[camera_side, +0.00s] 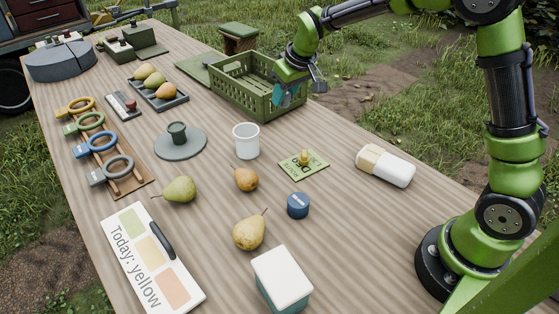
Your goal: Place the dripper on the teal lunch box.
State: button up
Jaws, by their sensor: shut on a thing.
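The teal lunch box (276,292) stands at the front of the table, with a white lid on top and its teal side cut by the lower picture edge. My gripper (296,86) is at the green crate, far from the lunch box. It is shut on a small teal-blue thing, which I take to be the dripper (288,96). The dripper's shape is hard to make out, as the fingers partly cover it. I cannot tell whether it touches the crate.
The green crate (232,92) stands at the back right. A white cup (246,141), loose pears (249,233), a blue lidded jar (298,206), a green card (304,165) and a white bottle (394,169) lie between. A sign board (130,232) lies at the front left.

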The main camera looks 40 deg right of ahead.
jog(key=s+a+r+n+y, duration=0.1)
jog(key=s+a+r+n, duration=0.15)
jog(key=a, duration=0.45)
jog(key=s+a+r+n, duration=0.1)
jog(key=s+a, duration=0.2)
jog(key=a, duration=0.4)
jog(key=n+g+y, duration=0.2)
jog(key=n+y, duration=0.1)
jog(key=n, duration=0.5)
send_over(272, 276)
jog(key=d, duration=0.1)
jog(key=f, duration=0.4)
jog(key=shift+s+d+f, duration=0.2)
jog(key=shift+s+f, duration=0.2)
jog(key=shift+f, duration=2.15)
